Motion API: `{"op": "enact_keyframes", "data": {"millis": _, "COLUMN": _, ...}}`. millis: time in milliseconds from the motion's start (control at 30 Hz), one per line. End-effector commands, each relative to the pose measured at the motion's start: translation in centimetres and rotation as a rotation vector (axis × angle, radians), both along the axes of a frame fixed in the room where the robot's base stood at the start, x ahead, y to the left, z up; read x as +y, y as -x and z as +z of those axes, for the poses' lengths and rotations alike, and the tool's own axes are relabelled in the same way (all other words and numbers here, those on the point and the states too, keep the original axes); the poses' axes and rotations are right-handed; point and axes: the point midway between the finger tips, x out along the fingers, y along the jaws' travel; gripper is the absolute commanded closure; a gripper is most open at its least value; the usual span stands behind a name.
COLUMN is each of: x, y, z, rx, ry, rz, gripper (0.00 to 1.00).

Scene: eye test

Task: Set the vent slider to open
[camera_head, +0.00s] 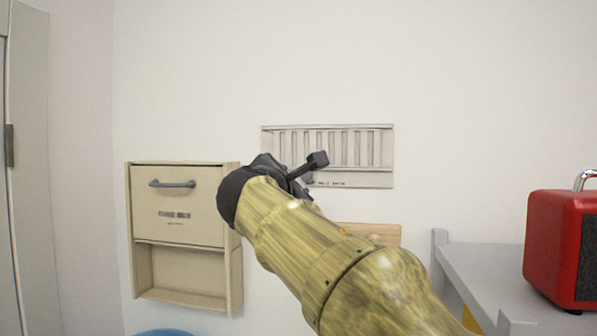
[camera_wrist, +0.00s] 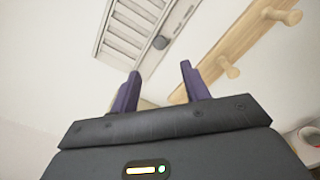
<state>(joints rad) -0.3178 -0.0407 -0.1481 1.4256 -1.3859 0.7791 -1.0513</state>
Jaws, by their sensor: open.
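The vent (camera_head: 379,179) is a pale slatted panel on the wall, and its lower middle is partly covered by my arm. In the wrist view the vent (camera_wrist: 128,27) is at the upper left, running off the top edge. Its slider knob (camera_wrist: 160,42) is small and dark, on the rail along one long side. My gripper (camera_wrist: 160,71) is open and empty, with its two dark purple fingers apart. The knob shows beyond the gap between the fingertips, with no contact visible. In the head view my gripper's dark end is in front of the vent's lower left; small print there is unreadable.
A beige wall cabinet (camera_head: 190,207) with a grey handle is at the left. A wooden peg rail (camera_wrist: 205,76) is below the vent, close to my right finger in the picture. A grey shelf (camera_head: 482,268) and a red box (camera_head: 551,235) are at the right.

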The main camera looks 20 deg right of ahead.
Motion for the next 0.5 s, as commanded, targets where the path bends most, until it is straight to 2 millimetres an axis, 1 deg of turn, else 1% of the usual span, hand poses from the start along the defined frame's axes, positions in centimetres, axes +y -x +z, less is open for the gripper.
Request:
{"op": "enact_keyframes", "data": {"millis": 33, "x": -0.6, "y": -0.8, "z": 0.3, "rx": 0.003, "ry": 0.002, "rz": -0.004, "gripper": 0.54}}
{"op": "enact_keyframes", "data": {"millis": 500, "x": -5.2, "y": -7.6, "z": 0.3, "rx": 0.003, "ry": 0.002, "rz": -0.003, "gripper": 0.54}}
